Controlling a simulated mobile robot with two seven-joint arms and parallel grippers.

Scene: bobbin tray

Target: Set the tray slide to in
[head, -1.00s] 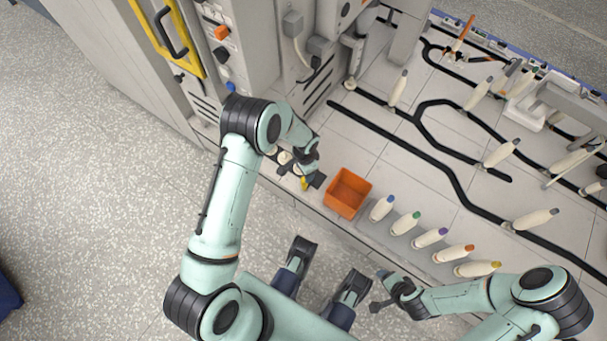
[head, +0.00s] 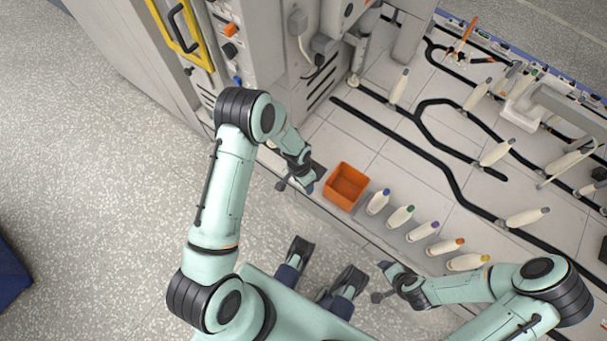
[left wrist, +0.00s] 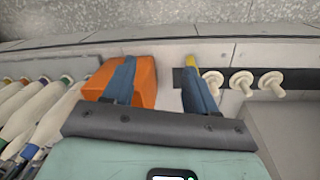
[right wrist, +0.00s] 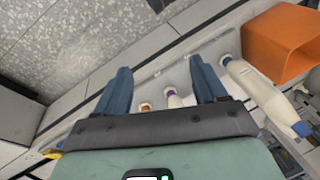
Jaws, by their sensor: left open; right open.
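My left gripper (head: 297,187) is open at the front edge of the bench, left of the orange bin. In the left wrist view its fingers (left wrist: 159,64) are apart, one in front of the orange bin (left wrist: 146,78), the other in front of a small yellow piece (left wrist: 190,60). The yellow piece sits at the end of a dark strip (left wrist: 178,78) with cream knobs (left wrist: 240,80) beside it. It is mostly hidden, and I cannot tell if it is the tray slide's handle. My right gripper (head: 381,281) is open and empty by the bobbin row; its fingers (right wrist: 160,68) are apart.
The orange bin (head: 346,187) stands right of my left gripper. Several bobbins with coloured tips (head: 421,232) lie in a row beyond it. A grey machine cabinet (head: 277,50) rises behind my left arm. Black tracks (head: 450,170) cross the tiled bench top.

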